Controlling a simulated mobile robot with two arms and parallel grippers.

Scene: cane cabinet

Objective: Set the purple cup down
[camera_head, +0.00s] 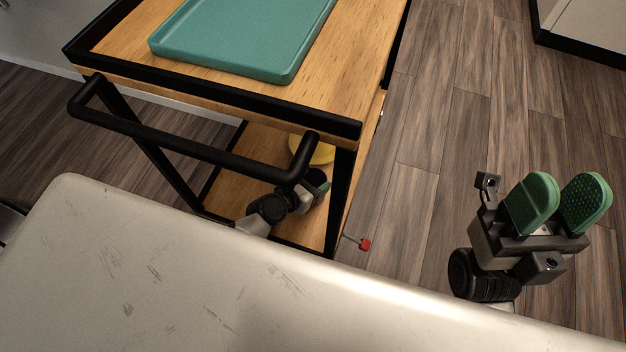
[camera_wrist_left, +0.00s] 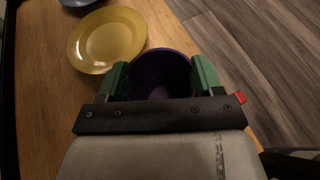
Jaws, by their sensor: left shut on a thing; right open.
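The purple cup (camera_wrist_left: 162,64) is between the green fingers of my left gripper (camera_wrist_left: 162,80) in the left wrist view, which is shut on it. The left wrist view looks into its dark inside. In the head view my left gripper (camera_head: 318,188) is at the wooden lower shelf (camera_head: 262,146) of the cart, partly behind the black handle, and the cup is mostly hidden. I cannot tell whether the cup touches the shelf. My right gripper (camera_head: 558,203) is open and empty over the floor at the right.
A yellow plate (camera_wrist_left: 108,40) lies on the lower shelf beside the cup, with a blue-grey dish (camera_wrist_left: 80,2) beyond it. A teal tray (camera_head: 240,38) is on the cart's top. The black handle (camera_head: 195,148) and frame stand close above my left arm. The shelf's right edge is near the cup.

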